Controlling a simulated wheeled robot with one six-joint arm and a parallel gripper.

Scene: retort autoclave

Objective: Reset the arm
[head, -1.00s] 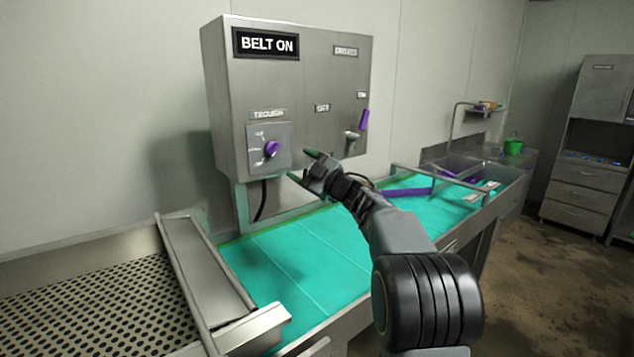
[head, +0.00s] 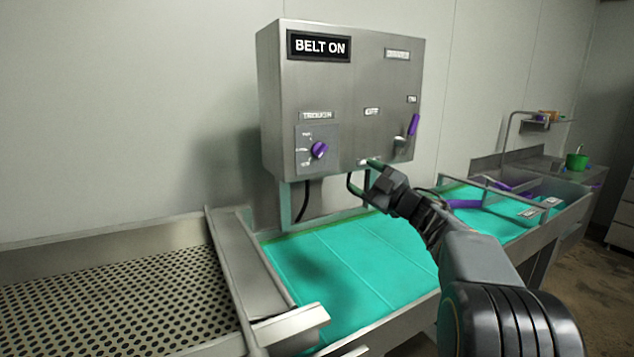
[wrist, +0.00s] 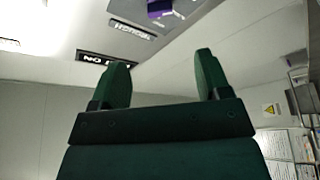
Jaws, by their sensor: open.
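My gripper (head: 363,174) is open and empty, in front of the lower edge of the steel control box (head: 285,110). Its dark green fingers (wrist: 162,72) stand apart in the wrist view with nothing between them. The purple trough knob (head: 319,150) is up and left of the gripper in the head view, apart from it. The purple lever (head: 413,125) is up and right of it. My arm reaches in from the lower right, over the belt.
The box's sign (head: 319,46) reads BELT ON. The teal belt (head: 345,265) runs below the box. A perforated metal tray (head: 110,300) lies at left. A sink area with a green cup (head: 577,161) is at right. The wall behind is bare.

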